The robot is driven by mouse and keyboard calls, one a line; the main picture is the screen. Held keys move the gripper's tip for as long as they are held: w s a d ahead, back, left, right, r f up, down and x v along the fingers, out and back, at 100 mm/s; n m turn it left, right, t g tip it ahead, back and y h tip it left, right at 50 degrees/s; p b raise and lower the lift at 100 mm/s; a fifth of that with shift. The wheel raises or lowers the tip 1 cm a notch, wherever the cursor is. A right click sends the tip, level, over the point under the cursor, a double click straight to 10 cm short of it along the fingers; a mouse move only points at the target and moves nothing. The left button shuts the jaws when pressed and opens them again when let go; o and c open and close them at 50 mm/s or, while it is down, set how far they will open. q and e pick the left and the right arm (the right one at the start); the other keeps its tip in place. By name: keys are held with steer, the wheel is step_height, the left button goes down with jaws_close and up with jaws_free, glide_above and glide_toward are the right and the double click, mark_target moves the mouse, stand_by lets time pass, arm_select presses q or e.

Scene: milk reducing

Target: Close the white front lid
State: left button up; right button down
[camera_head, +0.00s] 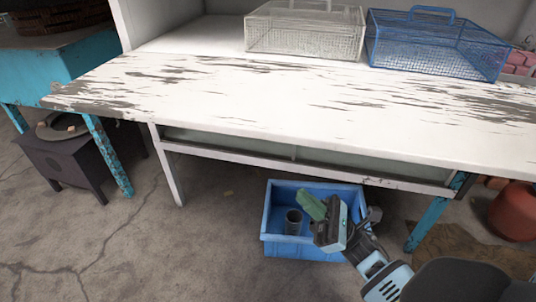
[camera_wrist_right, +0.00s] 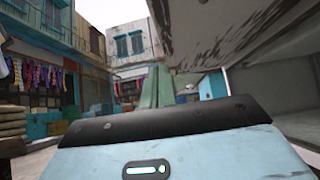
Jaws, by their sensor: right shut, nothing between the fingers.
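A white wire basket (camera_head: 303,40) with a handle on top stands on the white, peeling tabletop (camera_head: 250,100) at the back. Its white top (camera_head: 305,14) looks down flat, though the upper edge of the picture cuts close to it. I cannot tell which part is the front lid. My right gripper (camera_head: 312,205) is shut and empty, low in front of the table and over a blue crate, well apart from the basket. Its green fingers (camera_wrist_right: 155,86) show together in the right wrist view, near the table's underside. My left gripper is not in view.
A blue wire basket (camera_head: 437,45) stands right beside the white one. The blue crate (camera_head: 277,245) on the floor holds a grey cup (camera_head: 293,222). A terracotta pot (camera_head: 515,212) stands at the right. The front of the tabletop is clear.

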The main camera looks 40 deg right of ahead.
glide_toward(259, 137)
steer(key=w+a+r, duration=0.2)
steer(key=w, duration=0.2)
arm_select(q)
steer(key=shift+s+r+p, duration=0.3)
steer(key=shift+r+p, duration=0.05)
arm_select(e)
steer(key=shift+a+r, duration=0.25)
steer(key=shift+r, duration=0.5)
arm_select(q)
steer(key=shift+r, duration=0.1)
arm_select(e)
steer(key=shift+r, duration=0.1)
